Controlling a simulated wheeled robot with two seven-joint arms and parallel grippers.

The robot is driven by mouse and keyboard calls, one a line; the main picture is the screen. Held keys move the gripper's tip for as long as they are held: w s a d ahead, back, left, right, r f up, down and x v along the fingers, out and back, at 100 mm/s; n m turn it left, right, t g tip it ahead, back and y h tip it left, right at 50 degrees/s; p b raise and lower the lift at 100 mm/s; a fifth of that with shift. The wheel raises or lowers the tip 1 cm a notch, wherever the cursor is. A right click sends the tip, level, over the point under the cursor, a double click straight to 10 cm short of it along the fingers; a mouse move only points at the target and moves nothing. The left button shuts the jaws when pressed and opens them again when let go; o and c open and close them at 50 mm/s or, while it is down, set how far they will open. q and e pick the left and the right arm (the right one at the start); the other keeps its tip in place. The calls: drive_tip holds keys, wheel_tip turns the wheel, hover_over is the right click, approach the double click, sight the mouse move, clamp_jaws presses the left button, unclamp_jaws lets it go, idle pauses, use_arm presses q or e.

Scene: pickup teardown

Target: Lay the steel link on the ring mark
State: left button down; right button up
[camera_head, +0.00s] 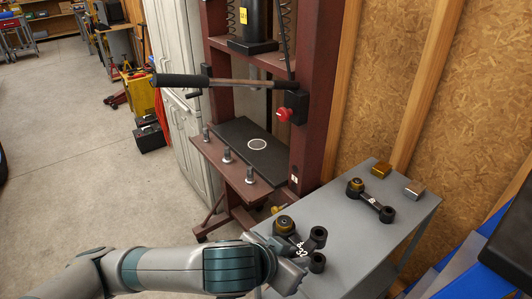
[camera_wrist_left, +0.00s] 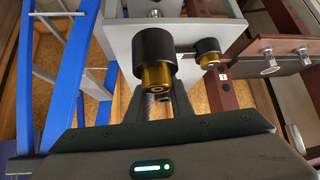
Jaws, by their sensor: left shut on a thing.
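A dark link (camera_head: 300,244) with a brass-coloured bushing at one end and white figures on its body is at the near left of the grey cart top. My left gripper (camera_head: 292,262) is shut on it, its fingers partly hidden by the wrist and link. I cannot tell whether the link touches the cart. In the left wrist view, a black cylinder with a brass end (camera_wrist_left: 155,50) shows just beyond the fingers. The white ring mark (camera_head: 257,144) is on the black plate of the maroon press, up and left of the gripper, and bare. My right gripper is not in view.
Bolts (camera_head: 227,155) stand along the press's front beam. The press lever (camera_head: 215,81) extends left above the plate.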

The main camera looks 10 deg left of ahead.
use_arm(q)
drive_tip(key=w+a+f+n+y, duration=0.1)
drive_tip(key=a+n, duration=0.1)
drive_tip(key=a, duration=0.4)
drive_tip(key=w+a+f+n+t+y, duration=0.1)
drive_tip(key=w+a+f+n+y, duration=0.1)
drive_tip(key=a, duration=0.5)
drive_tip(key=w+a+f+n+y, duration=0.2)
drive_tip(key=a+n, duration=0.1)
drive_tip(key=a, duration=0.4)
drive_tip(key=shift+w+t, duration=0.15)
drive_tip(key=shift+t, duration=0.15)
drive_tip(key=shift+a, duration=0.1)
drive_tip(key=shift+a+f, duration=0.1)
drive_tip(key=shift+a, duration=0.05)
drive_tip(key=shift+w, duration=0.15)
